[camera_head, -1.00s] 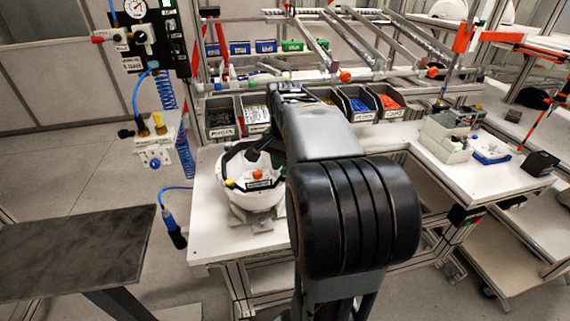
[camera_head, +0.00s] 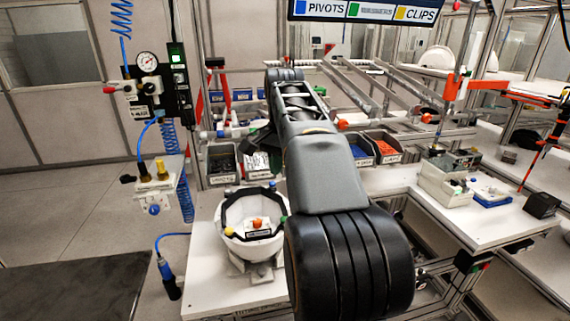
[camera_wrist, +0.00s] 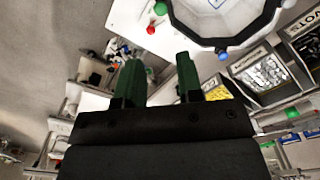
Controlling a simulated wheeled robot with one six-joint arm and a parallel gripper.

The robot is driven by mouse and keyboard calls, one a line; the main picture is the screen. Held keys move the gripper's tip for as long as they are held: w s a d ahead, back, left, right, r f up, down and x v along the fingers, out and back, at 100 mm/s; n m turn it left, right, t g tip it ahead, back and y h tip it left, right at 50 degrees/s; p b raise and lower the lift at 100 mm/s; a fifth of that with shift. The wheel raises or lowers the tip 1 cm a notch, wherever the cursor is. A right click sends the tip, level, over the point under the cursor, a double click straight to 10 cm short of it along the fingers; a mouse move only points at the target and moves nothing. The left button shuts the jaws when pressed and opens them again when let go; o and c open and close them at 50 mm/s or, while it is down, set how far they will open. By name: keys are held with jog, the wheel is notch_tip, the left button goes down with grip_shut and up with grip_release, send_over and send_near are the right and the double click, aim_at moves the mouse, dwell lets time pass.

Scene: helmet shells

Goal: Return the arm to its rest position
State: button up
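My arm (camera_head: 325,165) stretches forward and up across the middle of the head view. My gripper (camera_wrist: 160,78) shows in the wrist view with its two green-tipped fingers apart and nothing between them. In the head view it is mostly hidden behind my arm. A white helmet shell (camera_head: 236,243) with a dark rim sits open side up on a stand on the white table. The shell also shows at the top of the wrist view (camera_wrist: 207,35), apart from the fingers.
Grey part bins (camera_head: 222,163) and a sloped rail rack (camera_head: 372,85) stand behind the table (camera_head: 205,285). An air-line panel (camera_head: 176,75) with blue coiled hoses hangs at left. A dark tabletop (camera_head: 75,290) is at lower left. Grey boxes (camera_head: 440,185) stand at right.

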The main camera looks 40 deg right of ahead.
jog(key=shift+r, duration=0.3)
dwell(0.4)
jog(key=s+a+f+n+t, duration=0.2)
jog(key=s+a+f+n, duration=0.1)
jog(key=a+f+n, duration=0.4)
jog(key=s+a+f+n+t, duration=0.2)
jog(key=s+a+f+n, duration=0.2)
jog(key=a+f+n, duration=0.3)
jog(key=a+f, duration=0.3)
jog(key=f, duration=0.1)
jog(key=shift+a+f+t, duration=0.3)
jog(key=shift+a, duration=0.1)
